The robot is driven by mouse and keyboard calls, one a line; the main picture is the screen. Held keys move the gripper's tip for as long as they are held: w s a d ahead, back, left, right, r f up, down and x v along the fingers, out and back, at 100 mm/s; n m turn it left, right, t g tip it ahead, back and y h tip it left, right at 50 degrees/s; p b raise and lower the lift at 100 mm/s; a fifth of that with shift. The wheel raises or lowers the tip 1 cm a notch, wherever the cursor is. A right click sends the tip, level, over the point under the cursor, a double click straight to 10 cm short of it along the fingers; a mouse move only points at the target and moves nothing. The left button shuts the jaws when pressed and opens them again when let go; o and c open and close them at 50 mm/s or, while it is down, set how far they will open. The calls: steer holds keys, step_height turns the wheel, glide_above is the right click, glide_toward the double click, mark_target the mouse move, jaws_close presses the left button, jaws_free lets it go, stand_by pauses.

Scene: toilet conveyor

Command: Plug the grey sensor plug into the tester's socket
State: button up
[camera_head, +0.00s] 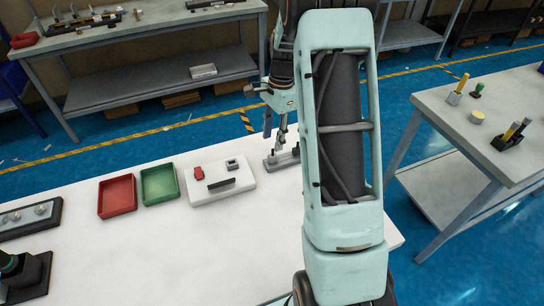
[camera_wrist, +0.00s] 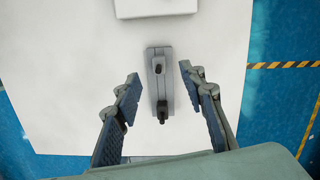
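A long grey block (camera_wrist: 153,84) lies on the white table, and a slim grey piece with a dark end (camera_wrist: 190,85), which may be the sensor plug, stands or lies on it; I cannot tell which. A small black part (camera_wrist: 162,116) is at the block's near end. The block also shows in the head view (camera_head: 271,163). My gripper (camera_wrist: 131,93) is open above the block, its fingers apart on either side and empty. The white board (camera_head: 212,190), likely the tester, carries a red part (camera_head: 198,173), a small grey unit (camera_head: 232,164) and a black bar (camera_head: 222,184). I cannot make out the socket.
A red tray (camera_head: 117,197) and a green tray (camera_head: 159,184) lie left of the white board. A dark fixture with round knobs (camera_head: 30,216) is at far left. A grey side table (camera_head: 470,125) stands right.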

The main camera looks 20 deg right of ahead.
mark_target(273, 151)
steer(key=shift+s+a+f+p, duration=0.1)
steer(key=shift+f+p, duration=0.2)
steer(key=shift+f, duration=1.2)
steer(key=shift+s+a+f+p, duration=0.1)
steer(key=shift+f+p, duration=0.15)
steer(key=shift+f, duration=1.2)
steer(key=c, duration=1)
